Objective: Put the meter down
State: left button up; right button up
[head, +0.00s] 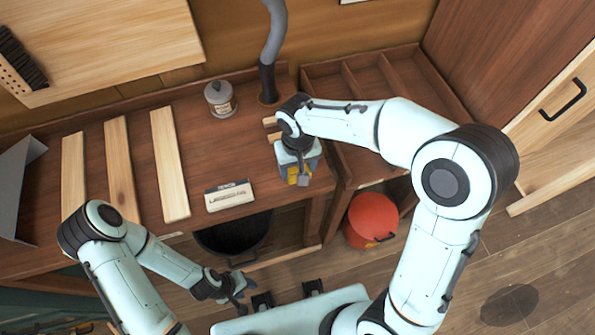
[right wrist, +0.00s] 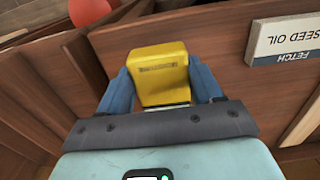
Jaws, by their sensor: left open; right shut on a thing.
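The yellow meter (head: 300,178) shows in the head view under my right gripper, near the front edge of the bench at its right end. In the right wrist view the meter (right wrist: 158,70) sits between the two blue fingers of my right gripper (right wrist: 160,85), which is shut on it. I cannot tell whether its underside touches anything. My left gripper (head: 238,288) is open and empty, low in front of the bench and apart from it.
A label card (head: 229,196) lies at the bench's front edge, left of the meter. Three pale planks (head: 169,163), a lidded jar (head: 220,98) and a grey hose (head: 270,60) are on the bench (head: 205,150). A red bucket (head: 371,218) and black tub (head: 235,238) stand below.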

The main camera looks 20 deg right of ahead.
aim_at(297, 168)
pick_arm(q)
jog(key=shift+s+f, duration=0.1)
jog(key=shift+f, duration=0.1)
pick_arm(e)
jog(key=shift+f, duration=1.65)
jog(key=shift+f, duration=0.15)
jog(key=o, duration=1.3)
jog(key=shift+c, duration=0.2)
pick_arm(q)
jog(key=shift+s+f, duration=0.1)
pick_arm(e)
jog(key=shift+r, duration=0.2)
pick_arm(q)
jog(key=shift+w+r+p, duration=0.55)
jog(key=shift+w+r, duration=0.1)
jog(key=shift+r, duration=0.3)
pick_arm(e)
notch_tip(297, 168, up, 12)
jog(key=shift+s+f, duration=0.1)
